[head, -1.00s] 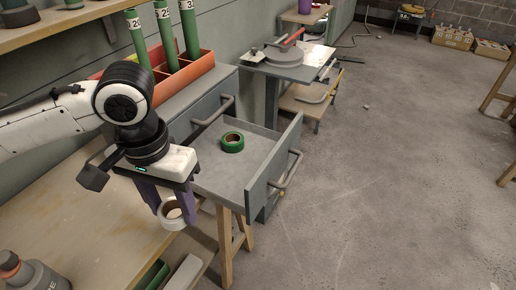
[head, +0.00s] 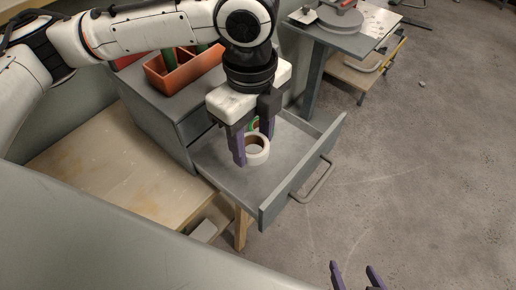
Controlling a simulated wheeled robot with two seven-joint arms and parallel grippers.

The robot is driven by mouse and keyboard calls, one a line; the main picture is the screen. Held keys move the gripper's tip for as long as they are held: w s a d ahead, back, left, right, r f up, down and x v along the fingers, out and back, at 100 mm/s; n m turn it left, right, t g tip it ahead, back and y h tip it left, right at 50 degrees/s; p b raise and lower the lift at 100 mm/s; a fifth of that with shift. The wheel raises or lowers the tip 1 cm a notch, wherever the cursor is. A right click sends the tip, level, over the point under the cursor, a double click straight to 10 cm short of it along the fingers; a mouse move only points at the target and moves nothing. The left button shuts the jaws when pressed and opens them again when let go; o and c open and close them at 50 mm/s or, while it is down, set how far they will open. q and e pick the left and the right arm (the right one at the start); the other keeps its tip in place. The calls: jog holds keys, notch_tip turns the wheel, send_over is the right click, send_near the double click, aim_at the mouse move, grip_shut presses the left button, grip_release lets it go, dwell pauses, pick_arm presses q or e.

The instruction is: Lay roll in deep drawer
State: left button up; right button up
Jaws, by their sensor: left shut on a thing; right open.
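A white tape roll (head: 262,157) is between the purple fingers of my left gripper (head: 254,146), which is shut on it. The gripper points down over the open grey drawer (head: 217,178). I cannot tell whether the roll touches the drawer floor or hangs just above it. A green roll (head: 254,123) lies in the drawer behind the white one, mostly hidden by the gripper. My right gripper (head: 356,276) is open and empty at the bottom edge of the view, low and right of the drawer; only its fingertips show.
The drawer front with its handle (head: 318,181) sticks out to the right. An orange divided box (head: 184,72) stands on the grey cabinet. A wooden bench (head: 110,165) lies to the left. A grey stand (head: 350,40) is behind.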

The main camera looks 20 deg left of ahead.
aim_at(253, 175)
pick_arm(q)
notch_tip(253, 175, down, 8)
jog(key=shift+s+f+b, duration=0.1)
jog(key=shift+f+b, duration=0.1)
jog(key=shift+b, duration=0.2)
jog(key=o, duration=0.9)
jog(key=shift+f, duration=0.1)
notch_tip(253, 175, up, 12)
jog(key=p, duration=0.1)
jog(key=shift+r, duration=0.2)
